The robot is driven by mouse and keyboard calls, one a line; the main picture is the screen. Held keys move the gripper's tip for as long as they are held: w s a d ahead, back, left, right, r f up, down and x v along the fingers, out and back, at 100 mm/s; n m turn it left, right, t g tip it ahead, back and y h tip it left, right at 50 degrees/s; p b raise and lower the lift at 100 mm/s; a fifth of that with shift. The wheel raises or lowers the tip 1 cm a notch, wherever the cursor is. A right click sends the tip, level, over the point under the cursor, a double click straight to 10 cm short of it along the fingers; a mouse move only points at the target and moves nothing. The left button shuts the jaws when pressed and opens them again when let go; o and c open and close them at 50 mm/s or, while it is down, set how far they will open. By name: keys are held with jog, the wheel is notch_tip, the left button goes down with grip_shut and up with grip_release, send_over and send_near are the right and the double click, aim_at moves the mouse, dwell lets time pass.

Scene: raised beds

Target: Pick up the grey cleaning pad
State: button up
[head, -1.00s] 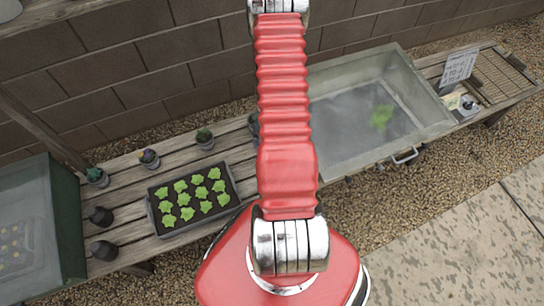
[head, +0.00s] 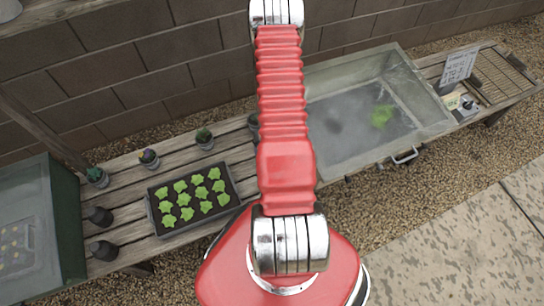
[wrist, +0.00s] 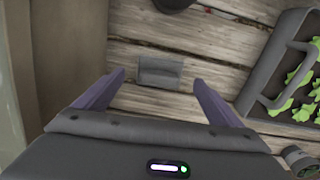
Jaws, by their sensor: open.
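The grey cleaning pad (wrist: 160,70) shows in the wrist view as a small dark grey block with a ridge across it, lying on the wooden planks. My gripper (wrist: 159,82) is open, with one purple finger to the left of the pad and one to the right. The pad appears between the fingertips, with a gap on each side; I cannot tell how high the fingers are above it. I cannot make out the pad or my gripper in the head view, where my red arm covers the middle.
A seedling tray (head: 153,214) stands on the bench (head: 128,170); its handled end (wrist: 292,60) is right of the pad in the wrist view. A glass-topped frame (head: 425,88) stands at right, a green box (head: 66,215) at left. Small pots line the bench.

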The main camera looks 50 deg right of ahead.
jog(key=shift+f, duration=2.15)
jog(key=c, duration=1.1)
